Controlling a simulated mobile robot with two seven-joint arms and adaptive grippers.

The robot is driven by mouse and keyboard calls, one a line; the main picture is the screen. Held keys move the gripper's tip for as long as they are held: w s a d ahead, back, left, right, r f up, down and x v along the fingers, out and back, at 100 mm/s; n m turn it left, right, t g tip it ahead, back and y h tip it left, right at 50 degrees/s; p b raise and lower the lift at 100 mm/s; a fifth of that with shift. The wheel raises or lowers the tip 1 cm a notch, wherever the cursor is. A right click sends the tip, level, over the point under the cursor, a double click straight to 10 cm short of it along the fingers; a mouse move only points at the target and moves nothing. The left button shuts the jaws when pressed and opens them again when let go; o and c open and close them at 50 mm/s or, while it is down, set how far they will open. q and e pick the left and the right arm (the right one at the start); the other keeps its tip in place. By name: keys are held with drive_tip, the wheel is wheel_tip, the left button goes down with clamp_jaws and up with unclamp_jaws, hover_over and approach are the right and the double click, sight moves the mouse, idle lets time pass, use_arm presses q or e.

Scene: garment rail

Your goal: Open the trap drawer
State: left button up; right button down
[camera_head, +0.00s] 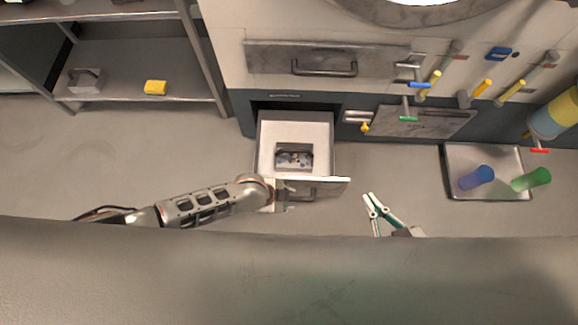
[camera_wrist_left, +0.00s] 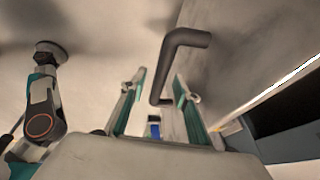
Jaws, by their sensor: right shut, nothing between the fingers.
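The drawer (camera_head: 265,150) stands pulled out of the dark lower cabinet front, with a small grey box (camera_head: 294,157) of mixed contents inside. Its dark bar handle (camera_head: 308,194) is on the front panel; in the left wrist view the handle (camera_wrist_left: 172,62) shows between my finger pads. My left gripper (camera_head: 287,195) is at the left part of the drawer front, beside the handle. Its fingers (camera_wrist_left: 155,100) are spread apart, and I cannot tell whether they touch the handle. My right gripper (camera_head: 370,201) is shut and empty, right of the drawer, over the floor.
A closed upper drawer (camera_head: 270,57) with its own handle is above. Colored valves and levers (camera_head: 480,88) are on the right panel. A tray (camera_head: 455,158) with blue and green cups lies on the right. A shelf (camera_head: 130,62) stands on the left. Floor is clear between.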

use_arm(q)
drive_tip(key=shift+d+r, duration=0.1)
drive_tip(key=shift+r, duration=0.25)
drive_tip(key=v, duration=1.1)
drive_tip(key=shift+r, duration=0.25)
